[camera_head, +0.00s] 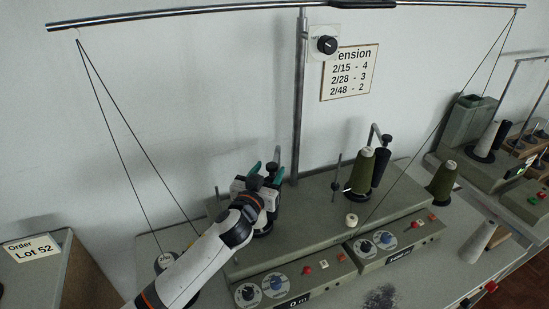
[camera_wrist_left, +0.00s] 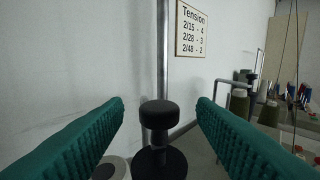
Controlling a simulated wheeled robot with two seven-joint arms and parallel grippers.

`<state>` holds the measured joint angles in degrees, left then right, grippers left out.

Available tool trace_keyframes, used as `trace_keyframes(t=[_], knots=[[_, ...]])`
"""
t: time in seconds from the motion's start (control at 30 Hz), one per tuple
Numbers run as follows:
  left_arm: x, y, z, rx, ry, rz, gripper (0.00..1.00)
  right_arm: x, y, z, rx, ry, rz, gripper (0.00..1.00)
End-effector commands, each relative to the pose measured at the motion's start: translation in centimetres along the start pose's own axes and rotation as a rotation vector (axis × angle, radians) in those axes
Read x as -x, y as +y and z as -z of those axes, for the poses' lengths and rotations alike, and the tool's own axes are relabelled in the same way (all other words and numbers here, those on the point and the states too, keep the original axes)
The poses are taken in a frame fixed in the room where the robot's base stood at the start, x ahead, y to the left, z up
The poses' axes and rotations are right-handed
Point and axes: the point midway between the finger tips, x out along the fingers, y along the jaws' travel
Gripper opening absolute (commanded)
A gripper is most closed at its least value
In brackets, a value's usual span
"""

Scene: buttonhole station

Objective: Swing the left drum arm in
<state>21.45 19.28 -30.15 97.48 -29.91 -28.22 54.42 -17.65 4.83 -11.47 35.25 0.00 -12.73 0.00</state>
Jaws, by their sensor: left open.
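My left gripper (camera_head: 266,168) reaches over the left half of the station (camera_head: 320,205) with its teal jaws apart and empty. In the left wrist view the jaws (camera_wrist_left: 160,108) stand on either side of a black round-topped knob (camera_wrist_left: 160,115) with a wider black disc below, without visible contact. I cannot tell for sure whether this knob belongs to the left drum arm. My wrist hides most of that spot in the head view. On the right half, a bent metal arm (camera_head: 375,133) stands beside a black drum (camera_head: 380,167).
A green cone (camera_head: 361,170) stands beside the black drum, and another green cone (camera_head: 442,181) is farther right. A vertical pole (camera_head: 300,95) rises behind my gripper. Dark threads hang from the overhead bar (camera_head: 200,13). A thin upright pin (camera_head: 336,172) stands right of my gripper.

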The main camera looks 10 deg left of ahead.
Motion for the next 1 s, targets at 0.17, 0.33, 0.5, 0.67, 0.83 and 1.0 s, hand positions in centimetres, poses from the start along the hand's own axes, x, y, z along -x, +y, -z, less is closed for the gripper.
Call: trace_keyframes(t=[0.17, 0.33, 0.5, 0.67, 0.83, 1.0], knots=[[-3.0, 0.0, -0.1, 0.000, 0.000, 0.000, 0.52, 0.6, -0.2, -1.3, 0.000, -0.021, 0.002, 0.89], [-4.5, 0.0, -0.1, 0.000, 0.000, 0.001, 0.52, 0.7, -0.1, -1.6, -0.001, -0.024, 0.001, 0.89], [-5.1, 0.0, 0.0, 0.000, 0.000, 0.001, 0.52, 0.8, 0.1, -1.4, -0.002, -0.022, -0.002, 0.89], [-5.1, 0.0, 0.0, 0.000, 0.000, 0.001, 0.52, 0.8, 0.4, -1.2, -0.003, -0.019, -0.005, 0.89], [-5.1, 0.0, 0.0, 0.000, 0.000, 0.001, 0.37, 0.8, 0.5, -1.1, -0.003, -0.017, -0.006, 0.89], [-5.1, 0.0, 0.0, 0.000, 0.000, 0.001, 0.09, 0.8, 0.5, -1.1, -0.004, -0.016, -0.006, 0.89]])
